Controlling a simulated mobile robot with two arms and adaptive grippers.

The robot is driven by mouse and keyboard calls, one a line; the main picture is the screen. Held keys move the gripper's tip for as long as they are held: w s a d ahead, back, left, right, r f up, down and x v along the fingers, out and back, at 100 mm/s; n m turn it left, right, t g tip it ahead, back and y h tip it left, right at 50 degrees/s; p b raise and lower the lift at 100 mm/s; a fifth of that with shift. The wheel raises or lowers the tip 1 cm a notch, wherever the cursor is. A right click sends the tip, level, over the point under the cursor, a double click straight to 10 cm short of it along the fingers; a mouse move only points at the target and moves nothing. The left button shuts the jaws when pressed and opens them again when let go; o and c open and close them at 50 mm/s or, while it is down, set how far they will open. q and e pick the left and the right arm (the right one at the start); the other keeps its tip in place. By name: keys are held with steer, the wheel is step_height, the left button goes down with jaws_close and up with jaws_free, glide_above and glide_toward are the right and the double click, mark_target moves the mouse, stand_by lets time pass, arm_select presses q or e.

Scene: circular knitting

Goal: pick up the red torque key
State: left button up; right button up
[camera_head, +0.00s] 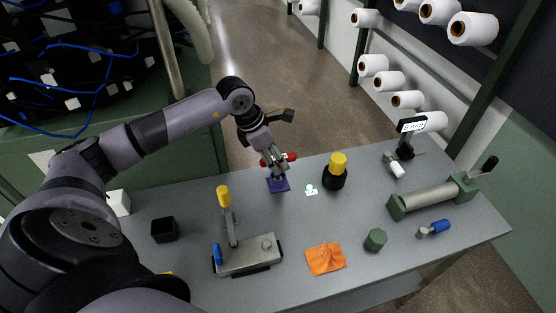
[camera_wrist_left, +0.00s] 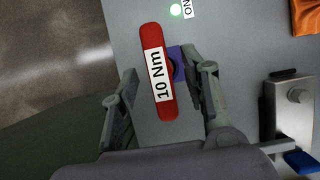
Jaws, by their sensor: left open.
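The red torque key (camera_head: 291,157) sits upon a small purple stand (camera_head: 279,186) near the back edge of the table. In the left wrist view the key (camera_wrist_left: 152,36) is a red bar with a white "10 Nm" label, and part of the purple stand (camera_wrist_left: 179,63) shows beside it. My left gripper (camera_head: 275,168) is over the stand, with its fingers pointing down around the key. In the left wrist view the gripper (camera_wrist_left: 167,76) is open, one finger on each side of the key, with gaps visible. My right gripper is not in view.
A grey fixture with a yellow-topped lever (camera_head: 248,258), a black pot with a yellow top (camera_head: 335,178), an orange cloth (camera_head: 325,259), a green hexagonal piece (camera_head: 376,239) and a roller device (camera_head: 430,198) stand on the grey table (camera_head: 200,286). A black box (camera_head: 165,230) is at left.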

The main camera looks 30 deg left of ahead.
arm_select(q)
steer(key=shift+x, duration=0.95)
steer(key=shift+r, duration=0.1)
jaws_close()
